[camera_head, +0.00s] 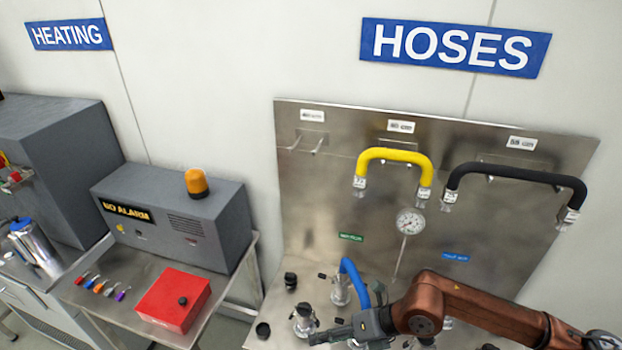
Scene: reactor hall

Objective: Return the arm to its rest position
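My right arm (475,307), copper-brown, reaches in from the lower right over the hose station. Its dark grey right gripper (325,337) points left, low over the bench at the bottom edge. The fingers show nearly side-on, so I cannot tell whether they are open or shut, and I see nothing clearly held. A blue hose (354,277) arches from a metal fitting (340,292) just behind the gripper; its other end is hidden by my arm. My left gripper is not in view.
A steel panel (330,215) carries a yellow hose (395,155), a black hose (520,174) and an empty hook pair at left. A gauge (410,222) stands before it. Fittings (304,320) and black caps (263,330) crowd the bench. A red box (173,298) sits left.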

